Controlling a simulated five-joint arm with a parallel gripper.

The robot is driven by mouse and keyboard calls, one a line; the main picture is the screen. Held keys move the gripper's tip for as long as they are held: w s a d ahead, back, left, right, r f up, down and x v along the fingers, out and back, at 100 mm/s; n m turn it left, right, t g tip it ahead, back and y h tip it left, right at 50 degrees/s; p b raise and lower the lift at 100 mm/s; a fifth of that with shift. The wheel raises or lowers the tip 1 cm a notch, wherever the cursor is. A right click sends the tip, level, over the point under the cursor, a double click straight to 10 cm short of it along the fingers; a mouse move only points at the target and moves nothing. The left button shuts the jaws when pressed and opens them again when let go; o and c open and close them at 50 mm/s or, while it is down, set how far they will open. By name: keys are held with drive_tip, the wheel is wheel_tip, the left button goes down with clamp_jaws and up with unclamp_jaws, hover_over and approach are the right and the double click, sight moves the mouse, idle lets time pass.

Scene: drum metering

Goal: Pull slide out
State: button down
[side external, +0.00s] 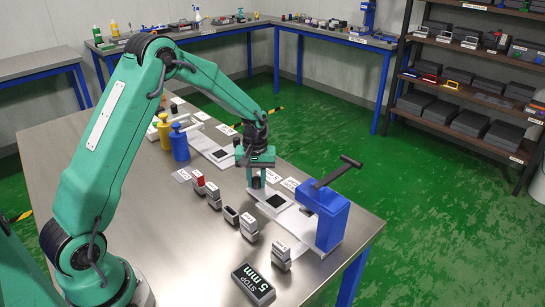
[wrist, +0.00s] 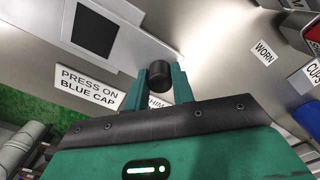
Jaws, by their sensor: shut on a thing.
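The knob is at the end of the pale plate, whose dark square (wrist: 95,30) shows at upper left. The plate runs toward a blue press (side external: 325,216) with a black lever handle (side external: 338,171). The fingers hide part of the knob.
Small grey block holders (side external: 249,226) stand left of and in front of the plate. A black "STOP 5 mm" block (side external: 253,284) lies near the front. Yellow and blue bottles (side external: 179,143) stand further back. A "PRESS ON BLUE CAP" card (wrist: 88,88) lies beside the plate.

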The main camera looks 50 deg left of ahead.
drive_tip(key=shift+a, duration=0.35)
drive_tip(key=c, duration=1.2)
unclamp_jaws()
drive_tip(key=shift+d+r, duration=0.1)
drive_tip(key=shift+r, duration=0.05)
drive_tip(key=shift+r, duration=3.8)
